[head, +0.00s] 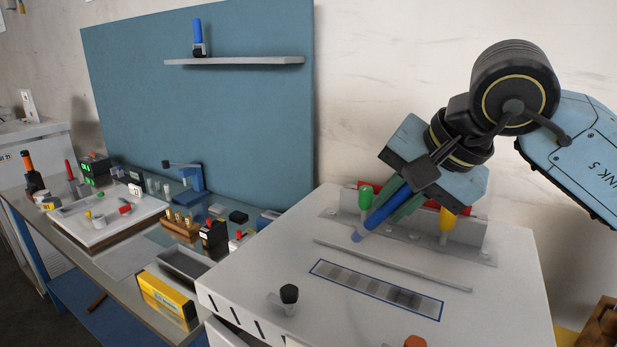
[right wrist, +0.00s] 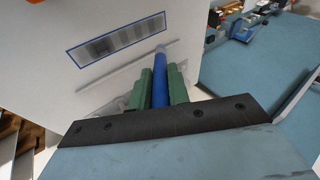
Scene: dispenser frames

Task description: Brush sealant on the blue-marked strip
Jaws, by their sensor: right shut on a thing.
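The blue-marked strip (head: 347,279) is a blue-outlined rectangle with grey patches of differing darkness on the white bench top. It also shows in the right wrist view (right wrist: 92,51). My right gripper (head: 388,208) is shut on a blue-handled brush (head: 380,216) between its green fingers. The brush points down and to the left, with its pale blue tip (head: 358,236) near the holder's left end, behind the strip and apart from it. In the right wrist view the blue handle (right wrist: 159,82) stands between both fingers. My left gripper is not in view.
A grey holder (head: 480,250) carries a green-handled tool (head: 365,197) and a yellow-handled tool (head: 447,219). A low raised bar (head: 390,264) lies between holder and strip. A black knob (head: 289,294) and an orange knob (head: 415,342) stand nearby. A cluttered bench is at left.

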